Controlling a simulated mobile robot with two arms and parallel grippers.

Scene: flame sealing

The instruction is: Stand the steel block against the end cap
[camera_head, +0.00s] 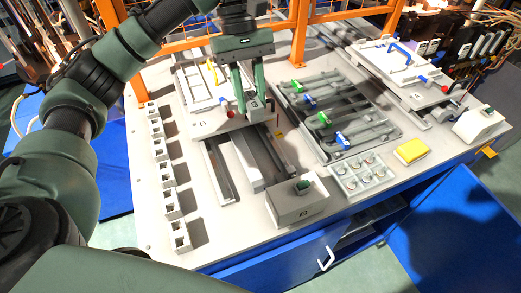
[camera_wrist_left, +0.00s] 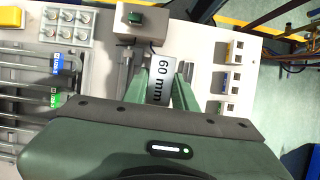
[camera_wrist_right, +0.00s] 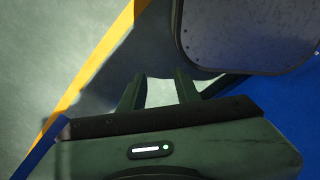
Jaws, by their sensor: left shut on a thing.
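The steel block (camera_wrist_left: 162,82), a grey block marked "60 mm", is held between the fingers of my left gripper (camera_wrist_left: 160,88) in the left wrist view. In the head view the left gripper (camera_head: 243,103) points down over the bench, with the block (camera_head: 257,104) at its fingertips, above the far end of a grey channel (camera_head: 248,160). Whether the block touches anything below is unclear. I cannot pick out the end cap with certainty. My right gripper (camera_wrist_right: 159,92) shows in the right wrist view, fingers apart and empty, over the floor.
A box with a green button (camera_head: 296,204) stands at the channel's near end. A rack of rods with coloured clips (camera_head: 335,110) is right of it, with a tray of round pieces (camera_head: 358,175) and a yellow pad (camera_head: 411,151). Several small blocks (camera_head: 172,205) line the bench's left side.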

